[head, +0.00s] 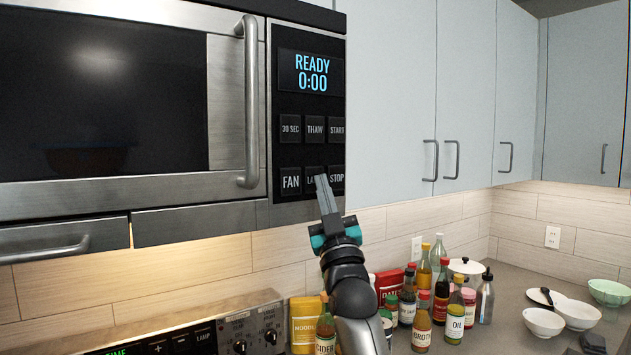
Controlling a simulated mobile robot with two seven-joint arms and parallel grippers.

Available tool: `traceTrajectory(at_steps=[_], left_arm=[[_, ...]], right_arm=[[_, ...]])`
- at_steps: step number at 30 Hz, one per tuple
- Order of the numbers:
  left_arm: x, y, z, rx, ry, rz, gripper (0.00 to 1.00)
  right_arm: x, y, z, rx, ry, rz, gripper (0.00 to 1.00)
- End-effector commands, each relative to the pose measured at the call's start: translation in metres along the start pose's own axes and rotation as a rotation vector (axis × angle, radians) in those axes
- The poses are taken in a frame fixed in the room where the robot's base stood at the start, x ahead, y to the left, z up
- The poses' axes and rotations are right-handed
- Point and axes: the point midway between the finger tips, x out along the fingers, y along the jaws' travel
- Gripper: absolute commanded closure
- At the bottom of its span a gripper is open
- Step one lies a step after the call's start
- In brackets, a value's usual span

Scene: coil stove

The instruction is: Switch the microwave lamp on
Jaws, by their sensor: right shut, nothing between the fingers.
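The microwave (235,190) hangs at the upper left, with a dark door window and a vertical handle (251,100). Its black control panel shows "READY 0:00" on the display (312,72). The lamp button (310,181) is in the bottom row between the FAN button (290,181) and the STOP button (337,176); its label is partly hidden by my right gripper. My right gripper (322,180) is shut and empty, its tips in front of the lamp button's right part. Whether they touch it, I cannot tell. My left gripper is not in view.
Warm light falls on the tiled wall (200,262) below the microwave. Below are the stove's control panel (190,335) and several bottles (422,320) close to my right arm. White bowls (544,322) stand at the right.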

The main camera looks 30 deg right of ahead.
Motion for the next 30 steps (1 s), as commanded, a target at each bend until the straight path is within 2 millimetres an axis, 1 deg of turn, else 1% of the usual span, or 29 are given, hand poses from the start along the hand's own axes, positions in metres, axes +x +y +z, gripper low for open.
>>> traceTrajectory(at_steps=[8, 17, 20, 30], left_arm=[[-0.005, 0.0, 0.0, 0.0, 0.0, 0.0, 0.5], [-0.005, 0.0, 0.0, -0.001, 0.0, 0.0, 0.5], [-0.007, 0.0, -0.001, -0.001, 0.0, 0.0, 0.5], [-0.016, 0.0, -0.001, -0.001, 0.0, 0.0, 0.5]], right_arm=[[-0.008, 0.006, -0.006, -0.002, -0.001, 0.0, 1.0], [-0.01, 0.007, -0.006, -0.001, -0.001, 0.0, 1.0], [-0.014, 0.011, -0.01, -0.001, -0.002, 0.0, 1.0], [-0.038, 0.028, -0.028, -0.001, -0.001, 0.0, 1.0]])
